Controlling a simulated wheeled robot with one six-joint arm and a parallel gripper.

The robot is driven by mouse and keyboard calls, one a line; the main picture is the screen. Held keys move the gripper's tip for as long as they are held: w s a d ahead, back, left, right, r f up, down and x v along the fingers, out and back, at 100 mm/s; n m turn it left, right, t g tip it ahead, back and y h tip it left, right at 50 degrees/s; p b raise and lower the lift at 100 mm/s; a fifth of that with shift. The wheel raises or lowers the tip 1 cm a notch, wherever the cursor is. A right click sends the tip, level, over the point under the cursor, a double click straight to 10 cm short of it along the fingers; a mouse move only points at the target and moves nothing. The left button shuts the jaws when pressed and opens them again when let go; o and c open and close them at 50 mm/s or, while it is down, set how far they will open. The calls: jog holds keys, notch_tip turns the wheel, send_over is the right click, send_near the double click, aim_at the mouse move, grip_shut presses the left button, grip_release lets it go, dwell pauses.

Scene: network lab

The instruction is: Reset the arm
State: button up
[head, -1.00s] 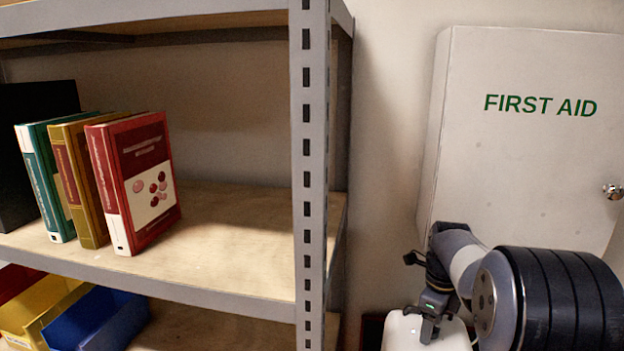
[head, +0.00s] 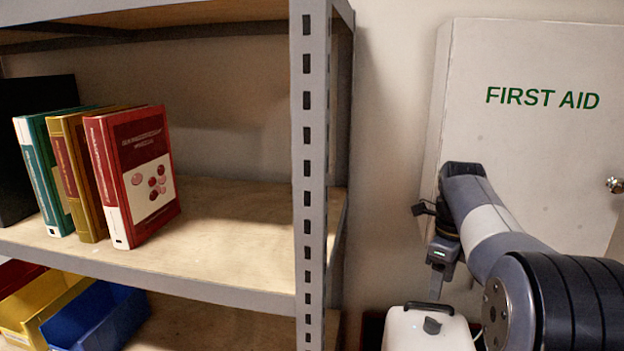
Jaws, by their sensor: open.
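My arm rises at the right of the head view and bends down to my gripper (head: 440,272). The gripper points downward, open, above a white case (head: 428,332) with a dark handle. It is apart from the handle in the picture, and nothing shows between its fingers. The fingertips are small and dark, so their detail is hard to make out.
A white first aid cabinet (head: 540,140) with a round knob hangs behind my arm. A metal shelf post (head: 308,200) stands to the left. The shelf holds a red book (head: 140,175) and others, with blue (head: 100,315) and yellow bins below. The upper shelf's right part is clear.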

aim_at(434, 320)
notch_tip(434, 320, down, 11)
jog(key=shift+r+p, duration=0.15)
jog(key=shift+p, duration=0.65)
jog(key=n+b, duration=0.1)
jog(key=n, duration=0.4)
jog(key=shift+n, duration=0.4)
jog(key=n+b, duration=0.1)
jog(key=n, duration=0.5)
jog(key=n+b, duration=0.2)
jog(key=n, duration=0.3)
jog(key=shift+n, duration=0.4)
jog(key=n+b, duration=0.1)
jog(key=n, duration=0.3)
jog(key=shift+b, duration=0.35)
jog(key=shift+n+b, duration=0.3)
jog(key=shift+n, duration=0.5)
jog(key=shift+r, duration=0.15)
